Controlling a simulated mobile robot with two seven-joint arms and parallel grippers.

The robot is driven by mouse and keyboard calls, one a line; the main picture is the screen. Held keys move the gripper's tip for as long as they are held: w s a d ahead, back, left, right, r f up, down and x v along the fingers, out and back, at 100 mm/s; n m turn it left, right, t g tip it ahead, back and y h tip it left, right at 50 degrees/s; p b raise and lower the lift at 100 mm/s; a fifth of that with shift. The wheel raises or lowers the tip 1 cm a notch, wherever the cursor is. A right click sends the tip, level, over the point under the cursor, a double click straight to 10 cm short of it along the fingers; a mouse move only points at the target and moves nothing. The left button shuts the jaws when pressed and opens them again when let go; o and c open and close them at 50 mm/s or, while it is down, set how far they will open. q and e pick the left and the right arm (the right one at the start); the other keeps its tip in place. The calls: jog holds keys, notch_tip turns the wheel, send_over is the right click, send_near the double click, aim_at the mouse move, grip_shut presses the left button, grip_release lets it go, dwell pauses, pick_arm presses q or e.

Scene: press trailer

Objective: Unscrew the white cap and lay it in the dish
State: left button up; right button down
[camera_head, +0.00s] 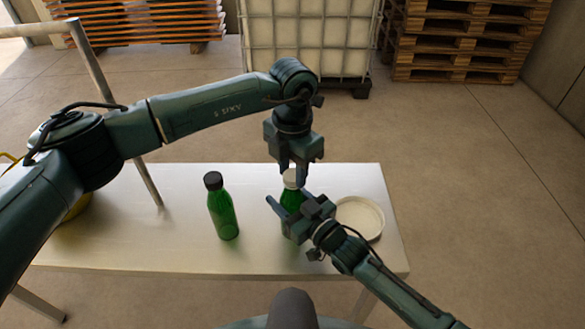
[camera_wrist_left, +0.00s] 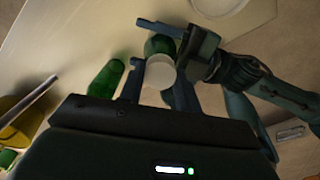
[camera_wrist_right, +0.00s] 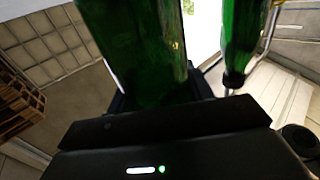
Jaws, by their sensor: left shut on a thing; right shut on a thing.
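A green bottle (camera_head: 290,203) with a white cap (camera_head: 290,178) stands upright on the white table. My left gripper (camera_head: 292,174) comes down from above and is shut on the white cap, which shows between its fingers in the left wrist view (camera_wrist_left: 160,72). My right gripper (camera_head: 290,208) is shut around the body of the same bottle, which fills much of the right wrist view (camera_wrist_right: 145,45). The shallow cream dish (camera_head: 360,217) lies on the table to the right, partly behind my right gripper and arm. I cannot tell whether the cap has turned.
A second green bottle (camera_head: 222,210) with a black cap stands to the left on the table (camera_head: 150,245). A yellow container (camera_wrist_left: 18,118) is at the far left, partly hidden by my arm. A caged white tank (camera_head: 305,40) and pallets (camera_head: 465,40) stand behind, clear of the table.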

pick_arm(q)
jog(key=n, duration=1.7)
jog(key=shift+n, duration=0.3)
jog(key=n, duration=0.5)
jog(key=shift+r, duration=0.1)
jog(key=shift+r, duration=0.15)
jog(key=shift+r, duration=0.95)
